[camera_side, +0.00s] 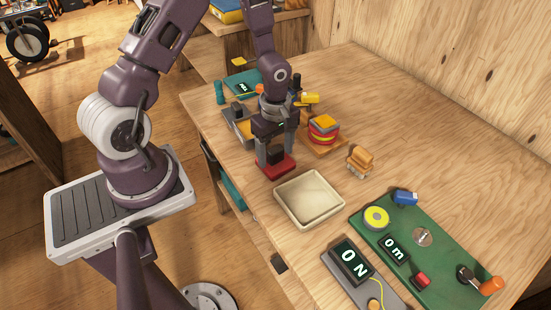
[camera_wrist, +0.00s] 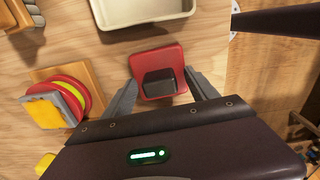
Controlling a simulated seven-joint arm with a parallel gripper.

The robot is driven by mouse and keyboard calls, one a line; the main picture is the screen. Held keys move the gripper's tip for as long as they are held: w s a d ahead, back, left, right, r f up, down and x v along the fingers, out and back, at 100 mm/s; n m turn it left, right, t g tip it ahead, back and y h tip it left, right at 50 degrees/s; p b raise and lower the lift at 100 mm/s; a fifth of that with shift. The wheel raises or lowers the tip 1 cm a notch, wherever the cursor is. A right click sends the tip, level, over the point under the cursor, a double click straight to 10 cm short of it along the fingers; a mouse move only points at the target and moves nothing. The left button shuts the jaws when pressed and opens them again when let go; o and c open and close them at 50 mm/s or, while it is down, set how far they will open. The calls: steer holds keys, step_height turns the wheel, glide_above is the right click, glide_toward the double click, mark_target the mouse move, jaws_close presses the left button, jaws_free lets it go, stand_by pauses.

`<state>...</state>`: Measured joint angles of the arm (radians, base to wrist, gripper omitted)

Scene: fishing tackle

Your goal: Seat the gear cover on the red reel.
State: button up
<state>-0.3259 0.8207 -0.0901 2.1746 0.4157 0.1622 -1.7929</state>
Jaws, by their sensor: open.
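My gripper (camera_side: 275,160) is open and points down over a red holder (camera_side: 276,170) with a dark block in it. In the wrist view, my gripper's fingers (camera_wrist: 160,84) stand on either side of the red holder (camera_wrist: 154,60) and its dark block (camera_wrist: 160,82); I cannot tell whether they touch it. Whether the dark block is the gear cover is not clear. A round red and yellow thing (camera_side: 322,132), perhaps the red reel, sits on a wooden stand; it also shows at left in the wrist view (camera_wrist: 83,92), with a grey piece across it.
An empty cream tray (camera_side: 309,199) stands just in front of the red holder. A green board (camera_side: 440,262) with a yellow disc and a display lies front right, beside a scale-like box (camera_side: 351,262). A wooden rack (camera_side: 360,159) stands right. Bare tabletop lies at the back right.

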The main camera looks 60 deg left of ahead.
mark_target(279, 147)
jaws_close()
steer(key=r, duration=0.6)
steer(key=w+r, duration=0.1)
steer(key=r, duration=0.3)
steer(key=shift+a, duration=0.1)
steer(key=w+r, duration=0.2)
steer(key=w, duration=0.6)
steer(key=w+a+r, duration=0.1)
steer(key=w+r, duration=0.1)
steer(key=w, duration=0.6)
steer(key=shift+r+m, duration=0.35)
steer(key=shift+m, duration=0.05)
